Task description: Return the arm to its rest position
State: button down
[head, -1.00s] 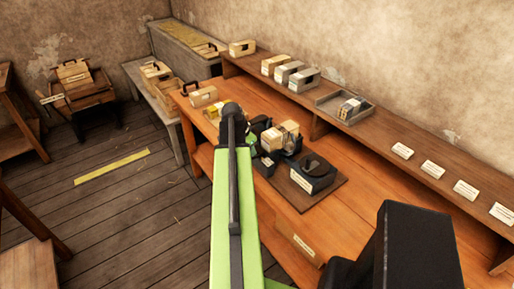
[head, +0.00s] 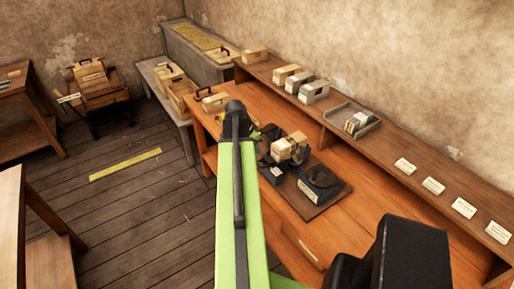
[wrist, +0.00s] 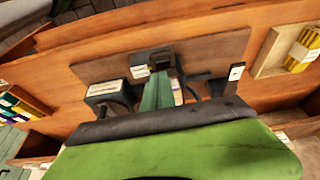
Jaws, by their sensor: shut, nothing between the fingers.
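My green arm reaches forward over the orange wooden bench (head: 365,225) in the head view, with its dark joint uppermost. My gripper (wrist: 165,82) shows in the wrist view as narrow green fingers, shut with nothing between them. It points at the dark press parts on a brown board; I cannot tell whether it touches them. In the head view the press (head: 318,180) sits on that board (head: 312,208), with a pale wooden block (head: 290,148) on it. My arm hides part of the bench and most of my gripper there.
A shelf (head: 390,165) along the wall holds boxes, a grey tray (head: 350,120) and several white labels. A wooden stand with a box (head: 92,72) is at the back left. A table (head: 12,200) stands near left. Floor with a yellow strip (head: 125,165) lies open between.

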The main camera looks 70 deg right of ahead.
jog(key=shift+r, duration=0.2)
dwell(0.3)
jog(key=w+a+f+n+t+b, duration=0.15)
jog(key=w+a+n, duration=0.25)
jog(key=w+a, duration=0.95)
jog(key=w+a+f+n+t+b, duration=0.1)
jog(key=w+a+f+n+b, duration=0.15)
jog(key=w+a, duration=1.05)
jog(key=w+a+f+n+y+b, duration=0.1)
jog(key=w+a+n, duration=0.2)
jog(key=a, duration=0.7)
jog(key=w+a+f+n, duration=0.1)
jog(key=w+a+n, duration=0.25)
jog(key=a, duration=0.55)
jog(key=s+a+n+y, duration=0.1)
jog(key=s+a+n, duration=0.1)
jog(key=a+n, duration=0.3)
jog(key=s+a+n+y, duration=0.1)
jog(key=s+a+n, duration=0.1)
jog(key=a+n, duration=0.4)
jog(key=a, duration=0.3)
jog(key=shift+s+f+b, duration=0.3)
jog(key=shift+f, duration=0.1)
